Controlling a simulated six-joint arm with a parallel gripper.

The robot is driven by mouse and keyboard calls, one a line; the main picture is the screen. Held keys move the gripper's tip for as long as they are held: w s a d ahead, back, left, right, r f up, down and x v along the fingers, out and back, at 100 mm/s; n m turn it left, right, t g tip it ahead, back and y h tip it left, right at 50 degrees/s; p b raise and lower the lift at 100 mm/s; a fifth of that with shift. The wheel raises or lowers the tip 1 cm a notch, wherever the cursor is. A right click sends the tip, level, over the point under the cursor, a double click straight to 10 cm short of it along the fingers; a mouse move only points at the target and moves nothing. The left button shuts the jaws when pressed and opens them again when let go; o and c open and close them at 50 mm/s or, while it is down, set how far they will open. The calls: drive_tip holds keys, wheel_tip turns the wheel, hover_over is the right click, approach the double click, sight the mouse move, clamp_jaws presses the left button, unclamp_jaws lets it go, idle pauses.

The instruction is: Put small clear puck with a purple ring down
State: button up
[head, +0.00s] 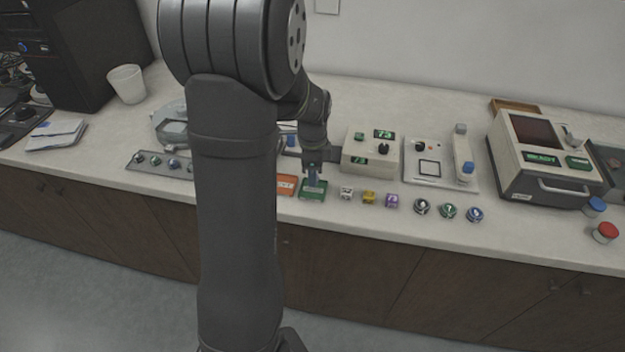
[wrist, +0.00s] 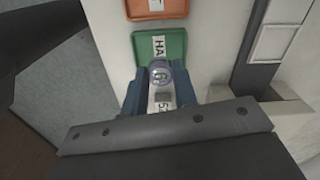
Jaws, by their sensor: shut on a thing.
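My gripper (head: 313,181) points down over the green tray (head: 312,195) near the counter's front edge. In the wrist view, its two blue fingers are shut on the small clear puck (wrist: 159,72), which shows as a round glassy top between the fingertips. The puck overlaps the near edge of the green tray (wrist: 174,42) in that view. Whether it touches the tray cannot be told. In the head view the puck is hidden by the fingers.
An orange tray (head: 286,184) lies left of the green one. A beige box with a green display (head: 370,152) stands behind.

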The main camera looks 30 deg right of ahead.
drive_tip(key=shift+f, duration=1.45)
drive_tip(key=shift+f, duration=0.1)
drive_tip(key=o, duration=1)
wheel_tip(320, 180, up, 12)
drive_tip(key=shift+r, duration=0.15)
drive_tip(key=shift+f, duration=4.15)
